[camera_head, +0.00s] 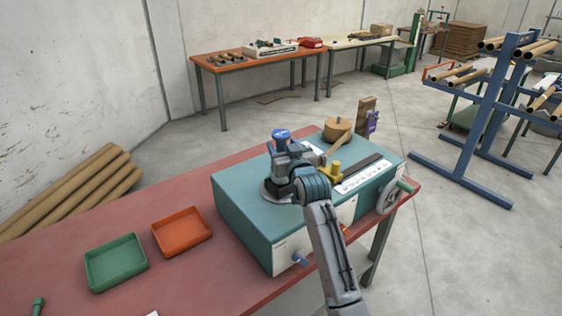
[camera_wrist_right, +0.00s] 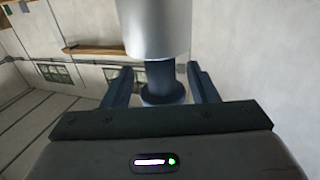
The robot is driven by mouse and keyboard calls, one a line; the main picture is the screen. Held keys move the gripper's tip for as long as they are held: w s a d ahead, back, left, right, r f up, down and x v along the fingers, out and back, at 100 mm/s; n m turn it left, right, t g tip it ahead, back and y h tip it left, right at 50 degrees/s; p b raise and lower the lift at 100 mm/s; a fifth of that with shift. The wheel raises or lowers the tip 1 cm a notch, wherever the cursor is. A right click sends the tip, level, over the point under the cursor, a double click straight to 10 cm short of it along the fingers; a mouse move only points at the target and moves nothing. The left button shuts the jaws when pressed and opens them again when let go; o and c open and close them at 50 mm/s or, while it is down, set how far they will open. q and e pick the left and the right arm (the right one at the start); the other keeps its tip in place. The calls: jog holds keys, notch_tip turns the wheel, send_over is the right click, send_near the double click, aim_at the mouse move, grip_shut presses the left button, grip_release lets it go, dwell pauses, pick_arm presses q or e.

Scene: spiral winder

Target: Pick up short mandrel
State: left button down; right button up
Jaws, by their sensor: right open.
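The short mandrel appears to be the upright piece with a blue top (camera_head: 281,134) above the teal winder box (camera_head: 240,213). In the right wrist view it shows as a silver cylinder (camera_wrist_right: 155,30) with a narrower dark blue neck (camera_wrist_right: 160,77) and flange. My right gripper (camera_wrist_right: 161,88) is open, with one finger on each side of the blue neck. Gaps show on both sides. In the head view my right gripper (camera_head: 283,150) is over the box and hides the mandrel's lower part. My left gripper is not in view.
On the red table stand a green tray (camera_head: 117,283) and an orange tray (camera_head: 183,253). A yellow part (camera_head: 331,170), a wooden round piece (camera_head: 337,127) and a handwheel (camera_head: 393,196) are on or beside the box. Cardboard tubes (camera_head: 75,192) lie at left.

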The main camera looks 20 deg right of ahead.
jog(key=w, duration=0.1)
jog(key=w+p, duration=0.1)
jog(key=w, duration=0.1)
jog(key=shift+w+a+r, duration=0.15)
jog(key=shift+w+r, duration=0.05)
jog(key=shift+w, duration=0.05)
jog(key=shift+w+f, duration=0.15)
jog(key=shift+w, duration=0.15)
jog(key=shift+s, duration=0.1)
jog(key=shift+c, duration=0.2)
grip_shut()
